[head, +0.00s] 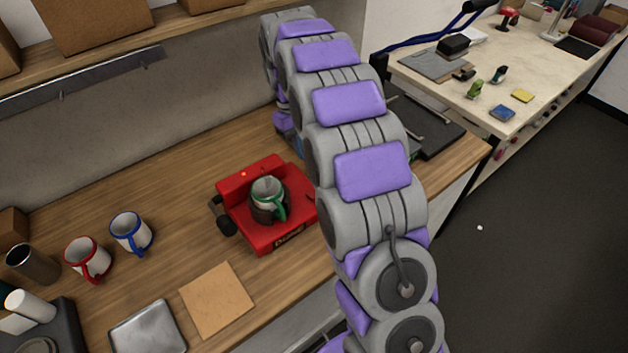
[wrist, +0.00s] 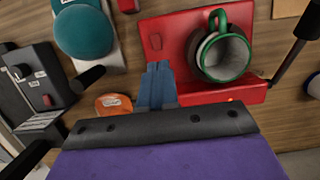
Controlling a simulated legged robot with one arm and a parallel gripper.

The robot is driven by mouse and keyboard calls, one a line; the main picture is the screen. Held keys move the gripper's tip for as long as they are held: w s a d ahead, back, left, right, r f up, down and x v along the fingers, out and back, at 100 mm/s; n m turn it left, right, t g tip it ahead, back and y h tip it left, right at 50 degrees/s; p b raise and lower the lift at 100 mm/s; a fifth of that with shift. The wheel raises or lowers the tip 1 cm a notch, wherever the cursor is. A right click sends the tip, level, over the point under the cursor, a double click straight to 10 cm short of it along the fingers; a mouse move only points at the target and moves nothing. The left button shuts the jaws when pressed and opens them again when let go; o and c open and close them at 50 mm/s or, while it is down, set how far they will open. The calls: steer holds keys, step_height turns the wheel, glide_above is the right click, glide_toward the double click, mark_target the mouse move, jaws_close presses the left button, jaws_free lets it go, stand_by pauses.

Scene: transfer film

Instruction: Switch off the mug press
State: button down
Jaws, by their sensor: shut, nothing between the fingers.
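The red mug press (head: 235,190) sits on the wooden counter, with a black lever knob on its left. A mug with a green rim and handle (head: 267,197) stands in it. The press shows in the wrist view (wrist: 177,28) with the same mug (wrist: 226,55) and a small lit red spot (wrist: 230,99) on its back block. My gripper (wrist: 158,68) is shut and empty, its blue fingers at the press's edge beside that block. I cannot tell whether they touch. In the head view my arm hides most of the gripper.
A red-rimmed mug (head: 87,258), a blue-rimmed mug (head: 131,232), a tan square (head: 217,299) and a metal tray (head: 148,330) lie left of the press. The wrist view shows a teal round device (wrist: 83,31), a control box (wrist: 45,80) and an orange disc (wrist: 114,106).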

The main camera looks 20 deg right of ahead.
steer(key=b, duration=0.4)
glide_toward(313, 196)
steer(key=x, duration=0.7)
steer(key=shift+s+r, duration=0.1)
